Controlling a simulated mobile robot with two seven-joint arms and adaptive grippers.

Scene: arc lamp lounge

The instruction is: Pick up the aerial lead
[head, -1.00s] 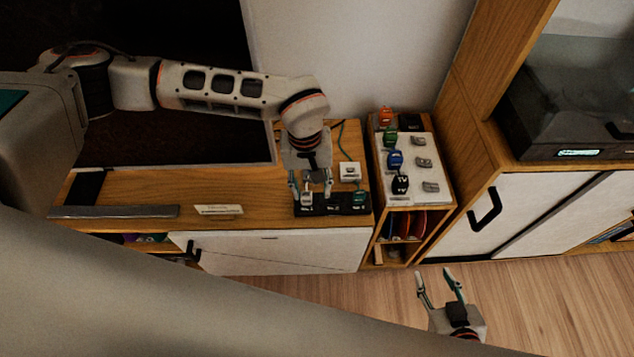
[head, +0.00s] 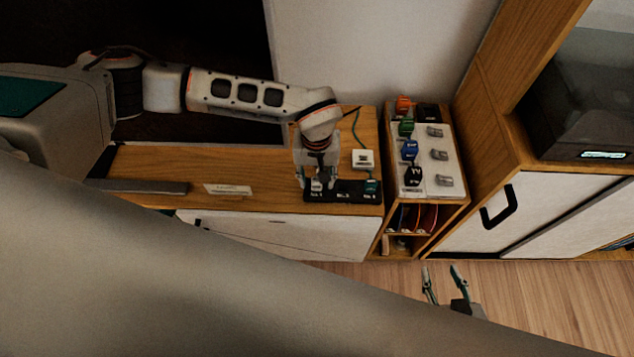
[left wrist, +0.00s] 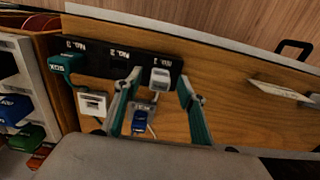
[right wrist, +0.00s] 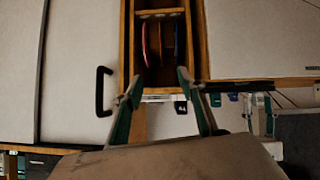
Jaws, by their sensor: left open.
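A black strip (head: 343,197) marked No. 1 to No. 3 lies along the cabinet's front edge. A pale grey plug (left wrist: 160,80) sits at No. 1, and a teal plug (left wrist: 65,63) at No. 3. My left gripper (left wrist: 160,77) is open, pointing down, with its fingers either side of the grey plug; contact is not clear. It also shows in the head view (head: 317,184). A blue plug (left wrist: 140,121) is in a small grey piece behind the strip. No label tells me which is the aerial lead. My right gripper (head: 441,271) is open and empty above the floor.
A white box (head: 362,159) with a teal cord stands behind the strip. A white board (head: 427,172) to the right carries orange, green, blue and black plugs and grey pieces. A label card (head: 228,190) lies left of the strip. A dark screen rises behind.

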